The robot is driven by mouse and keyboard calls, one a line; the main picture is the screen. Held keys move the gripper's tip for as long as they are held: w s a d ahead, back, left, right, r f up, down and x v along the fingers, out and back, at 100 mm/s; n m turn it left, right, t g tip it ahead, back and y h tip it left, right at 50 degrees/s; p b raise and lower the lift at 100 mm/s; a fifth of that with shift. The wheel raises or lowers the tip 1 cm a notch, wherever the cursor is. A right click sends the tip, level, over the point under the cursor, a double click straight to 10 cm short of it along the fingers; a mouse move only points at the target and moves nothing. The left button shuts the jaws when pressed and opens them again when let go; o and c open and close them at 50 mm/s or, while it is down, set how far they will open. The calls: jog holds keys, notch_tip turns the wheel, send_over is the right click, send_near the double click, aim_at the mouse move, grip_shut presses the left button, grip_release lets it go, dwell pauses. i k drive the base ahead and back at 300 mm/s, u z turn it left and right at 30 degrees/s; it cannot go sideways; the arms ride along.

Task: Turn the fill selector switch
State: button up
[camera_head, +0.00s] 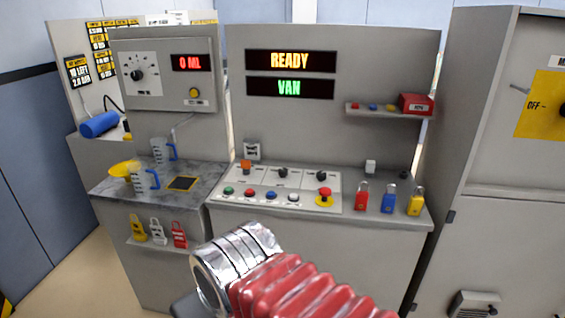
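A round black selector knob (137,75) with a ring of marks sits on a white plate at the left of the grey fill panel (150,98). It looks like the fill selector switch, but its label is too small to read. Right of it, a red display (192,63) reads "0 ML", with a yellow button (194,93) below. My arm, with red bellows and a chrome ringed part, reaches in from the bottom centre, well below and right of the knob. No gripper fingers show.
Beakers (145,178) and a yellow funnel (123,169) stand on the left counter (200,175) below the panel. The central console (300,213) has buttons, black knobs and a red stop button (325,194). Padlocks (389,198) stand at its right. Signs read "READY" (290,61) and "VAN" (290,87).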

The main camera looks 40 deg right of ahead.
aim_at(282, 171)
jog(key=z, duration=0.3)
jog(key=i, duration=1.15)
jog(key=z, duration=0.3)
